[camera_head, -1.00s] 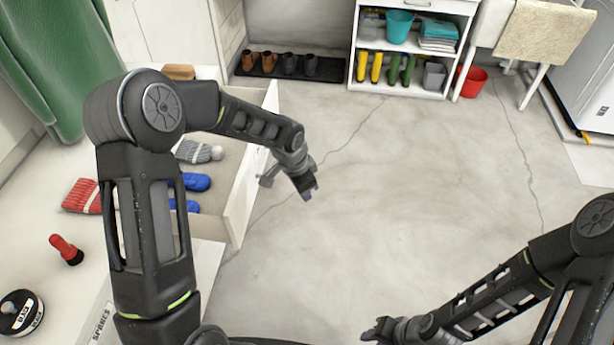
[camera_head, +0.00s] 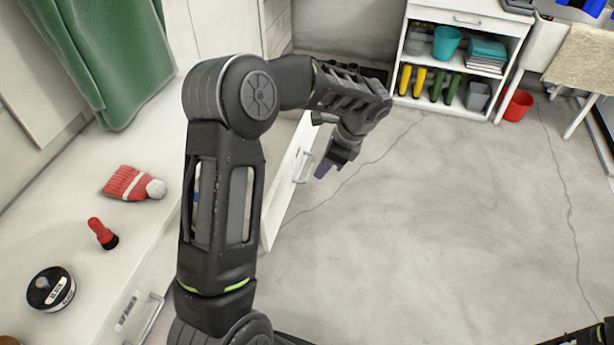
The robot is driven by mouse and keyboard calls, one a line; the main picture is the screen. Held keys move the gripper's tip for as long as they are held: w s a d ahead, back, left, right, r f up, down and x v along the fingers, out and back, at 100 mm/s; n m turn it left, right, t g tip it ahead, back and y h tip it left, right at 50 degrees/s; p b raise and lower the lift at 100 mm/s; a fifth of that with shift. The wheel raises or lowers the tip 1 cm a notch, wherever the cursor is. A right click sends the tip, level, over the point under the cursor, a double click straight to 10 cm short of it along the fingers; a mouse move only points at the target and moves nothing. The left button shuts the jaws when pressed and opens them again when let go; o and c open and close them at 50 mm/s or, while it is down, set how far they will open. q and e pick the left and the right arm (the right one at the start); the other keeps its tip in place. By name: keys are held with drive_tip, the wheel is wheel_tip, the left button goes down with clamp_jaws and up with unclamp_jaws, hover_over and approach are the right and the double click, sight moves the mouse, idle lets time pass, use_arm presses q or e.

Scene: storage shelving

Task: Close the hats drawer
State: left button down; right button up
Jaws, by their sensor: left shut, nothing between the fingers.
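The open drawer (camera_head: 273,215) stands out from the white cabinet at centre left, its front facing right with a metal handle (camera_head: 303,168). No label can be read on it. My left arm crosses in front of it and hides most of its inside. My left gripper (camera_head: 332,163) is shut and empty, pointing down just right of the drawer front, near the handle. I cannot tell whether it touches. A red knit hat (camera_head: 128,184) with a white pompom lies on the cabinet top. Only a small part of my right arm shows at the lower right corner.
A red-handled item (camera_head: 102,234) and a round black tin (camera_head: 50,289) sit on the cabinet top. A second drawer handle (camera_head: 152,318) is at lower left. A white shelf unit (camera_head: 468,30) with boots and a red bucket (camera_head: 516,105) stand at the back. The floor is clear.

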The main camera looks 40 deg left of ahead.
use_arm(q)
approach(286, 195)
wheel_tip(286, 195, down, 5)
drive_tip(key=w+d, duration=0.1)
drive_tip(key=d, duration=0.1)
drive_tip(key=shift+s+a+r+p, duration=0.1)
drive_tip(key=shift+s+a+p, duration=0.15)
drive_tip(key=shift+a, duration=0.3)
drive_tip(key=shift+s+a+r+p, duration=0.15)
drive_tip(key=shift+a+p, duration=0.1)
drive_tip(key=shift+a, duration=0.3)
drive_tip(key=shift+s+a+p, duration=0.2)
drive_tip(key=shift+a+p, duration=0.05)
drive_tip(key=shift+a, duration=0.35)
drive_tip(key=shift+a, duration=0.15)
drive_tip(key=s+a, duration=0.2)
drive_tip(key=a, duration=0.4)
drive_tip(key=s+a+p, duration=0.1)
drive_tip(key=s+a, duration=0.1)
drive_tip(key=a, duration=0.5)
drive_tip(key=s+a, duration=0.3)
drive_tip(key=a, duration=0.4)
drive_tip(key=shift+s+a, duration=0.1)
drive_tip(key=shift+s+a+r, duration=0.1)
drive_tip(key=shift+a+r, duration=0.05)
drive_tip(key=shift+a, duration=0.25)
